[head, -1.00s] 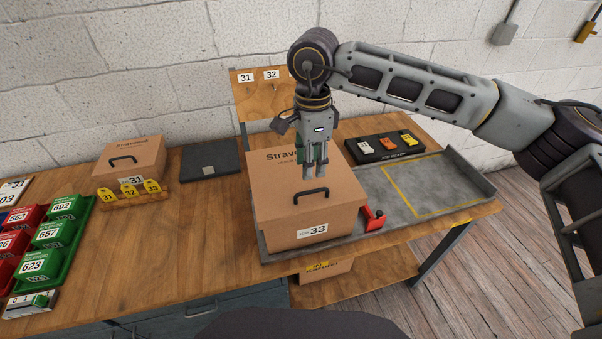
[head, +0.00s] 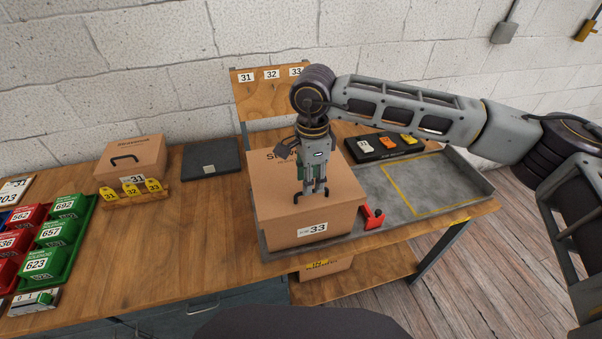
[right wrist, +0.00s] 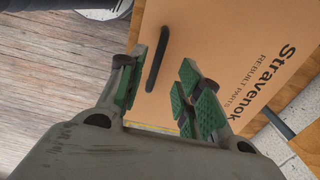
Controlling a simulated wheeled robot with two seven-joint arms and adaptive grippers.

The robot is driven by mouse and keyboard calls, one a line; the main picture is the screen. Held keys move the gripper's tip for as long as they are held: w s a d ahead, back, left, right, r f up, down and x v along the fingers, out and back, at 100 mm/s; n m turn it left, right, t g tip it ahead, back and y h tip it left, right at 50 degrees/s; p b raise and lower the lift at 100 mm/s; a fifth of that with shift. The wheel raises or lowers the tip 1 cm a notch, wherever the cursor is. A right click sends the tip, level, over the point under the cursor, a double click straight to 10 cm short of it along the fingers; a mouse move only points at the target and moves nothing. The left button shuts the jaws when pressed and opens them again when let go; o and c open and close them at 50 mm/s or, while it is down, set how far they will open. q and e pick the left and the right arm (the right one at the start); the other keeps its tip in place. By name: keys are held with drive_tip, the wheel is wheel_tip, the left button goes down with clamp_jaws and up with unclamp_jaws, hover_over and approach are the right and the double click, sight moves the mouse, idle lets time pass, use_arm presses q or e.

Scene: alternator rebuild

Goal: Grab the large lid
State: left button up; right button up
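The large lid (head: 277,187) is the brown cardboard top of the big box marked 33, with a black bar handle in its middle. My right gripper (head: 311,190) points down right at the handle and hides most of it in the head view. In the right wrist view, the right gripper (right wrist: 160,95) is open, its green-padded fingers apart. The black handle (right wrist: 158,60) shows in the gap between the fingertips, nearer the left finger. I cannot tell whether a finger touches it. My left gripper is not in view.
The box stands in a grey metal tray (head: 470,175) beside a red clamp (head: 372,217). A smaller lidded box (head: 130,158) stands at the back left, with a dark flat pad (head: 211,160) between. Several green and red bins (head: 45,262) fill the far left.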

drive_tip(key=shift+s+d+f+p, duration=0.15)
drive_tip(key=shift+f+p, duration=0.15)
drive_tip(key=shift+f, duration=0.2)
drive_tip(key=shift+s+d+f+p, duration=0.1)
drive_tip(key=shift+f+p, duration=0.2)
drive_tip(key=shift+f, duration=0.2)
drive_tip(key=shift+f+p, duration=0.3)
drive_tip(key=shift+f, duration=1)
clamp_jaws()
